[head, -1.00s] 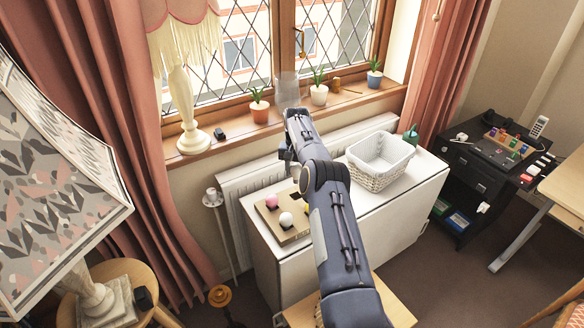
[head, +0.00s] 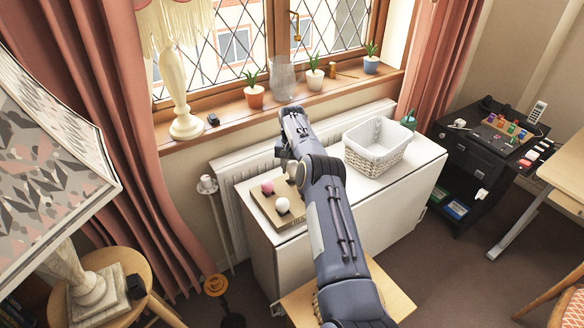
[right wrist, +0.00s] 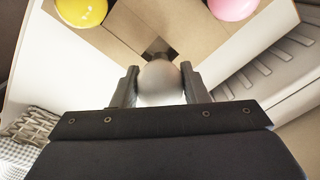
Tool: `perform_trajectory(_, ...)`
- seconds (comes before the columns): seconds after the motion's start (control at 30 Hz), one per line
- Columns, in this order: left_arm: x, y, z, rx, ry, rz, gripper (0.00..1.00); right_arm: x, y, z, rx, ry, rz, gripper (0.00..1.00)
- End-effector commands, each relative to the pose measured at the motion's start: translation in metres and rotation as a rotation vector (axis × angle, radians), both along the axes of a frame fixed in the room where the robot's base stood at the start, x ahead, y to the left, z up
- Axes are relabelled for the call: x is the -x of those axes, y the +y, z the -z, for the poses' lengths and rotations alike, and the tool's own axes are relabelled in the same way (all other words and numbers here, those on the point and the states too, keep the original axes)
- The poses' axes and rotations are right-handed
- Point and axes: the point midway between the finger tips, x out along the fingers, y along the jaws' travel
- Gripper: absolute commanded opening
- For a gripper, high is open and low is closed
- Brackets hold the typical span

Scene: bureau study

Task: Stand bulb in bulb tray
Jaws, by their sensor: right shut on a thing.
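My right gripper (right wrist: 160,78) is shut on a pale grey-white bulb (right wrist: 158,88), seen in the right wrist view. A yellow bulb (right wrist: 82,10) and a pink bulb (right wrist: 232,6) stand in the tray. In the head view the tray (head: 265,212) shows the pink bulb (head: 267,187) and a white bulb (head: 282,205). My right arm hides the rest of the tray and the fingertips there. My left gripper is out of view.
The tray lies on a white cabinet (head: 400,185), with a white wicker basket (head: 372,160) to its right. A radiator (head: 226,190) is behind. The windowsill above holds potted plants, a glass vase (head: 282,78) and a lamp (head: 184,100).

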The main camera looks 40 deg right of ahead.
Motion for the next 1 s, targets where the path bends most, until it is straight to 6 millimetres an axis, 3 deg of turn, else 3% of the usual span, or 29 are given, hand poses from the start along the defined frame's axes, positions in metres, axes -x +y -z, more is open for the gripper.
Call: perform_trajectory(1.0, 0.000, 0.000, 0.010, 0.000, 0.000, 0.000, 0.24, 0.000, 0.000, 0.014, 0.000, 0.000, 0.000, 0.20)
